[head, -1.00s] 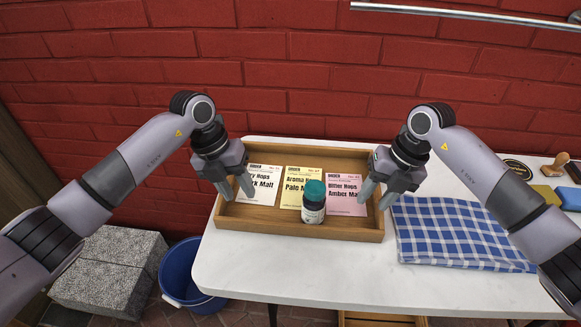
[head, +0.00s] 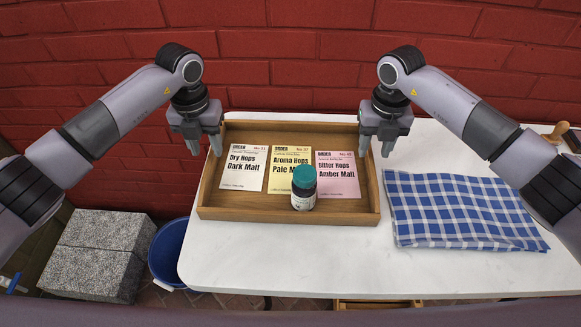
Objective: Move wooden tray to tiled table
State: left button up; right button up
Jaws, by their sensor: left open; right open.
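The wooden tray (head: 215,205) lies on a white-topped table (head: 270,260) against the brick wall. Three order cards lie in it: a white one (head: 243,170), a yellow one (head: 283,160) and a pink one (head: 338,178). A small bottle with a teal cap (head: 304,188) stands in the tray's front middle. My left gripper (head: 206,150) is open at the tray's left side, near its back corner. My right gripper (head: 374,150) is open at the tray's right side, near its back corner. I cannot tell whether either touches the tray. No tiled table is in view.
A folded blue checked cloth (head: 455,212) lies right of the tray. A wooden-handled stamp (head: 555,134) is at the far right. A blue bucket (head: 170,250) and grey stone blocks (head: 95,255) stand on the floor at left. The tabletop in front of the tray is clear.

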aim_at(210, 156)
pick_arm(q)
jog(key=shift+f, duration=2.4)
pick_arm(e)
jog(key=shift+f, duration=2.4)
pick_arm(q)
grip_shut()
pick_arm(e)
grip_shut()
pick_arm(q)
jog(key=shift+w+r, duration=0.1)
pick_arm(e)
jog(key=shift+r, duration=0.1)
